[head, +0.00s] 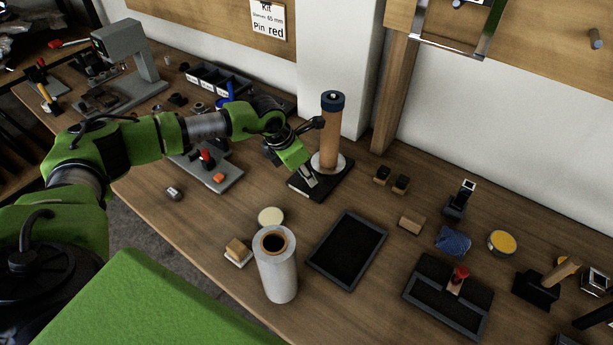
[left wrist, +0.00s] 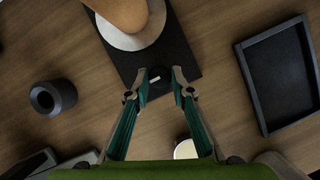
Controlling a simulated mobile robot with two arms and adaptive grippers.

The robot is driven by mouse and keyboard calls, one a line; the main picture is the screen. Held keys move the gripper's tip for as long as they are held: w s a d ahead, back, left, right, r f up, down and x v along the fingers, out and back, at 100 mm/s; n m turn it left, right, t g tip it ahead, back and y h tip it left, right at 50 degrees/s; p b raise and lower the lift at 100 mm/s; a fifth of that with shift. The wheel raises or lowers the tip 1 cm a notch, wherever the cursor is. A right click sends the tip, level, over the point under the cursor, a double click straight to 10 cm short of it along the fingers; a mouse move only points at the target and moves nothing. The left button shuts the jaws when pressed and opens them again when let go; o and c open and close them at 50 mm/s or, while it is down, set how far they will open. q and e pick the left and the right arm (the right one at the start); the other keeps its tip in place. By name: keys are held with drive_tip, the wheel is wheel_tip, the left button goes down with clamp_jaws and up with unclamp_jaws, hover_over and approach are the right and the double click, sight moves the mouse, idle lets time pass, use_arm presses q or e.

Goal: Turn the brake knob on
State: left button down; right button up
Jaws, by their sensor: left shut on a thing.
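The brake knob (left wrist: 156,82) is a small dark knob with a white mark, at the edge of a black base plate (left wrist: 190,45). In the left wrist view my left gripper (left wrist: 160,77) has one fingertip on each side of it and is shut on it. In the head view my left gripper (head: 309,179) reaches down to the front of the base plate (head: 337,185), hiding the knob there. A brown column (head: 331,130) with a dark blue top stands on a pale disc on this plate. My right gripper is not in view.
A black tray (head: 348,251) lies to the right of the plate in front. A white cylinder (head: 277,268) stands near the front edge. A grey fixture with a red knob (head: 207,158) sits left of the gripper. A white pillar (head: 338,60) rises behind the column.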

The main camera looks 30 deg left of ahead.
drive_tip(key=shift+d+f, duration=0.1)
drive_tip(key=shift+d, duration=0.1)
use_arm(q)
drive_tip(key=c, duration=1.8)
unclamp_jaws()
drive_tip(key=shift+r, duration=0.1)
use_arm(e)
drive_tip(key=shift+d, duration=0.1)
use_arm(q)
drive_tip(key=v, duration=1.2)
drive_tip(key=shift+a, duration=0.15)
